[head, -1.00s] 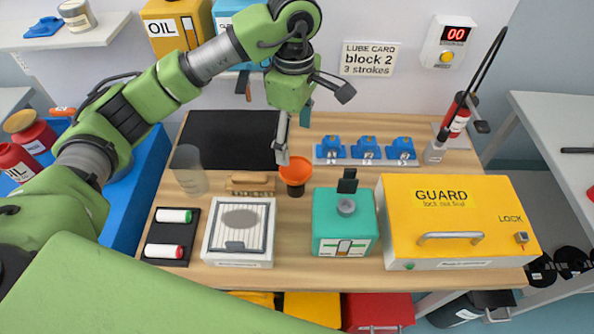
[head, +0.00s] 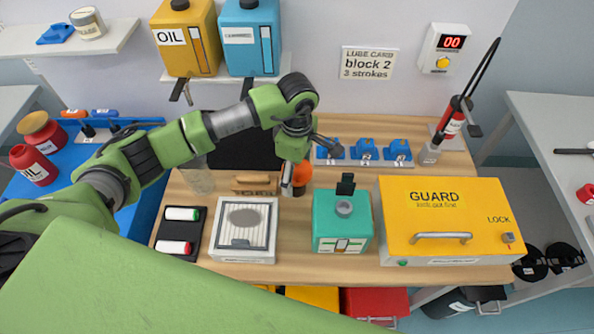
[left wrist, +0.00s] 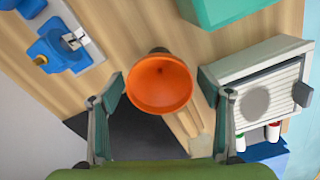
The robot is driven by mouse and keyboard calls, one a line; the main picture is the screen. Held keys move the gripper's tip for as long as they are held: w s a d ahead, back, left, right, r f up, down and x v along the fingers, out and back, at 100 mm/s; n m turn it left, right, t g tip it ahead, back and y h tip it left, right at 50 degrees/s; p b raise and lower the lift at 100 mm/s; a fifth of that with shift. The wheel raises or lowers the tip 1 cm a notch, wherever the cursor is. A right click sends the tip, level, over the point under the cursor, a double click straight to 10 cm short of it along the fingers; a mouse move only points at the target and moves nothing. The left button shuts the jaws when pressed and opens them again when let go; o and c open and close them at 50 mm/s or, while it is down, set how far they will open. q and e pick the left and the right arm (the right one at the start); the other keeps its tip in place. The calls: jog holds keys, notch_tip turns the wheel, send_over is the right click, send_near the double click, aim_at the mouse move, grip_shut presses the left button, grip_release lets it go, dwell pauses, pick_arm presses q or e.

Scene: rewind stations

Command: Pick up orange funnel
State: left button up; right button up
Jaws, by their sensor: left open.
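The orange funnel (head: 303,172) stands upright on the wooden bench, mouth up, on a dark base. In the head view my left gripper (head: 290,182) is at its left side and hides part of it. In the left wrist view the funnel (left wrist: 159,84) lies between the two spread fingers of my left gripper (left wrist: 161,80), with a gap on each side. The left gripper is open and empty. My right gripper is not in view.
A teal box (head: 341,222) stands front right of the funnel, with a yellow guard box (head: 445,215) beyond it. A white-framed tray box (head: 244,230) is at front left. Blue fittings (head: 365,149) sit behind right. A wooden-handled brush (head: 256,183) lies left.

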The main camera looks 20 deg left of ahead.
pick_arm(q)
jog(key=c, duration=1.1)
jog(key=shift+o, duration=0.2)
